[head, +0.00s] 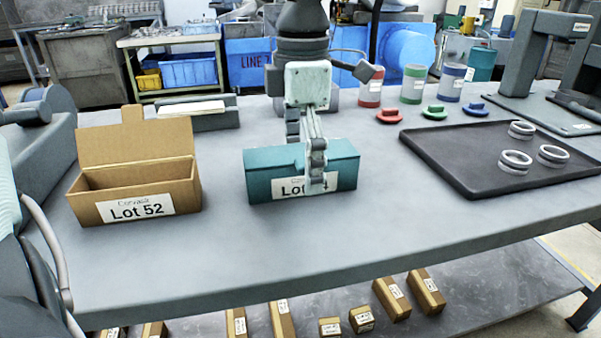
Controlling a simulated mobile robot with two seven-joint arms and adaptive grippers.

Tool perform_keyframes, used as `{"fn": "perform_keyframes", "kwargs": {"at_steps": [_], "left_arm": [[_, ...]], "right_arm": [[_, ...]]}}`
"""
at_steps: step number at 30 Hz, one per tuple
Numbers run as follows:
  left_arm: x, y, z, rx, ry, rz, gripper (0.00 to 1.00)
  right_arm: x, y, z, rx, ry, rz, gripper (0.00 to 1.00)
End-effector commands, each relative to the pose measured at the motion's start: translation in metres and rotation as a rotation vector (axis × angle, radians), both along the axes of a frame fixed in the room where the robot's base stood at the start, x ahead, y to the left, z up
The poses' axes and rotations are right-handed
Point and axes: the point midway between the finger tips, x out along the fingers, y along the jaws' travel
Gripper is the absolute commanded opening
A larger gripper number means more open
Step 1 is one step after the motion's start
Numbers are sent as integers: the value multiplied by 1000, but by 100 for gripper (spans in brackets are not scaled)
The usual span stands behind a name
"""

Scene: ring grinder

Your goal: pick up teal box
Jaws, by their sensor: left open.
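The teal box (262,184) sits closed on the grey table, with a white label on its front that is partly covered. My left gripper (306,160) points down over the right half of the teal box. It is open, with one finger hanging in front of the label and the other finger farther back, its tip hidden by the box. I cannot tell whether the fingers touch the box. My right gripper is not in view.
An open cardboard box (184,194) labelled Lot 52 stands left. Red, green and blue containers (412,84) with matching small parts stand behind. The table (300,245) is clear in front of the teal box.

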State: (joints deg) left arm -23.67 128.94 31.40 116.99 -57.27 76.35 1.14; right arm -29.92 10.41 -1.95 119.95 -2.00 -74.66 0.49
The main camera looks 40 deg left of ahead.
Motion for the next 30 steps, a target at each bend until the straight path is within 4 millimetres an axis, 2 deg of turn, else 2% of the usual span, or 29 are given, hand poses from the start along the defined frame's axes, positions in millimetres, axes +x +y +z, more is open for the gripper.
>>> {"fn": "perform_keyframes", "kwargs": {"at_steps": [4, 5, 15, 18, 26, 30], "left_arm": [[0, 0, 0, 0, 0, 0, 99], [0, 0, 0, 0, 0, 0, 97], [0, 0, 1, -1, -1, 0, 54], [0, 0, 1, -1, -2, 0, 45], [0, 0, 2, -1, -2, 0, 44], [1, 0, 10, 0, -4, 1, 44]], "right_arm": [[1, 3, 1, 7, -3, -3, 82], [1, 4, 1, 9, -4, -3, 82], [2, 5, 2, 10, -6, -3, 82], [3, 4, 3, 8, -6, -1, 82], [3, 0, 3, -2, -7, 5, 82], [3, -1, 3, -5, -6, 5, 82]]}}
